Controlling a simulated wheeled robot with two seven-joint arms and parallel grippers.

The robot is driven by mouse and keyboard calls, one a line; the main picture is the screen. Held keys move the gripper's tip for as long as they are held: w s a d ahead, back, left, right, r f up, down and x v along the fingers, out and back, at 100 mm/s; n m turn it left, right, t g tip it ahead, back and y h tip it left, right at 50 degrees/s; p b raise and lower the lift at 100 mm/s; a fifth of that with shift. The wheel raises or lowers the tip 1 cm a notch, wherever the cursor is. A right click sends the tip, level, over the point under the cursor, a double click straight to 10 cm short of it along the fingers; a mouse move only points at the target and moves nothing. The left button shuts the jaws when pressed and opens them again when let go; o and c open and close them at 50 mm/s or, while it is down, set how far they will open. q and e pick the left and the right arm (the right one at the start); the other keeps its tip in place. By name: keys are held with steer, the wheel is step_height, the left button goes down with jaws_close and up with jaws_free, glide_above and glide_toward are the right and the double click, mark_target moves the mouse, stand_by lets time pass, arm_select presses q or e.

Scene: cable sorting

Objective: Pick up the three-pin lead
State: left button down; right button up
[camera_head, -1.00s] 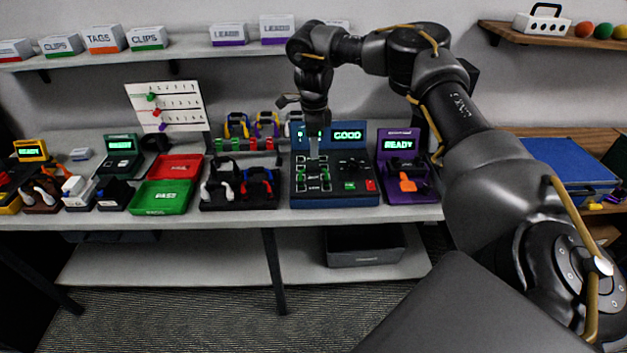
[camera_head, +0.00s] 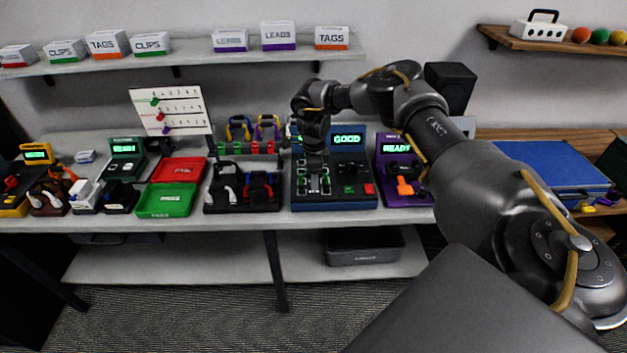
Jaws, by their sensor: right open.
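My right gripper (camera_head: 315,172) points down over the socket panel of the blue tester (camera_head: 334,202), whose screen reads GOOD. Its jaws are open, with the fingertips close to the panel; I cannot tell if they touch anything. I cannot pick out the three-pin lead for certain; small parts on the panel are partly hidden by the gripper. A black holder (camera_head: 240,207) left of the tester carries white, red and blue looped pieces. My left gripper is not in view.
Left of the holder are a red tray (camera_head: 180,170) and a green tray (camera_head: 166,200). A purple station (camera_head: 405,148) reading READY stands close to the tester's right. Coloured leads hang on a rack (camera_head: 240,128) behind. A shelf with boxes (camera_head: 187,62) runs above.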

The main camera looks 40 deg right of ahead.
steer(key=shift+f, duration=0.25)
jaws_close()
steer(key=shift+r, duration=0.1)
